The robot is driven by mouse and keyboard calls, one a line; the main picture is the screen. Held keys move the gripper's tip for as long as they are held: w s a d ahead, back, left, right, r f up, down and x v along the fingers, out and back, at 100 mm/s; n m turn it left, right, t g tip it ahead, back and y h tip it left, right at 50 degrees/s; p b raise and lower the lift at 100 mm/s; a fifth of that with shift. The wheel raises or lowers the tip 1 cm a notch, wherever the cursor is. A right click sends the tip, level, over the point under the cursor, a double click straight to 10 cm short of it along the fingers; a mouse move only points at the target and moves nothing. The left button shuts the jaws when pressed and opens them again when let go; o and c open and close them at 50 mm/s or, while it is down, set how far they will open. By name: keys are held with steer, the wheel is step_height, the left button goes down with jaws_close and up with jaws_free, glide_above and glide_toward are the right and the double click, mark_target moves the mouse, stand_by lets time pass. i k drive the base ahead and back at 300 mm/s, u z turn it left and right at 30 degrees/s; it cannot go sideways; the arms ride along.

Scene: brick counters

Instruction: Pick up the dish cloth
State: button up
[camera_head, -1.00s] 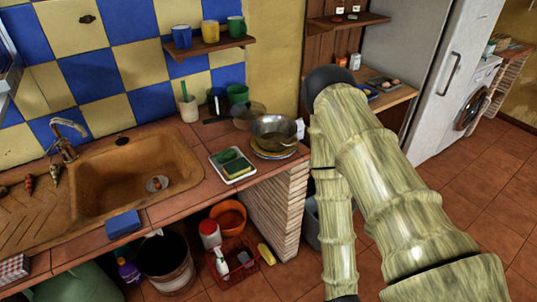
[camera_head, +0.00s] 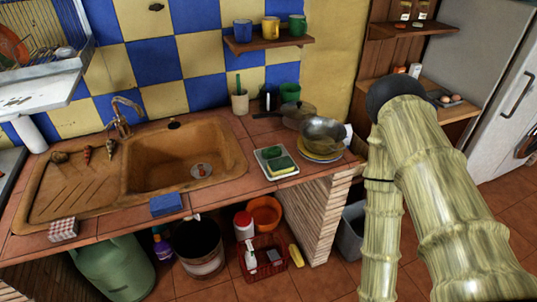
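A small red-and-white checkered cloth (camera_head: 63,229), which looks like the dish cloth, lies at the front edge of the tiled counter at the lower left, left of the sink (camera_head: 185,158). A folded blue cloth or sponge (camera_head: 166,204) lies on the front edge just below the basin; I cannot tell which of the two it is. My arm fills the right side of the head view, well away from both. My gripper is not visible, so its opening and contents are hidden.
The tiled counter (camera_head: 225,194) also holds a tray with sponges (camera_head: 276,162) and a metal pan (camera_head: 324,131). A dish rack (camera_head: 45,45) hangs at the upper left. A dark bucket (camera_head: 197,245), a red basket (camera_head: 264,262) and a green container (camera_head: 113,266) stand underneath.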

mark_target(170, 202)
steer(key=u, duration=0.25)
steer(key=k, duration=0.35)
steer(key=u, duration=0.9)
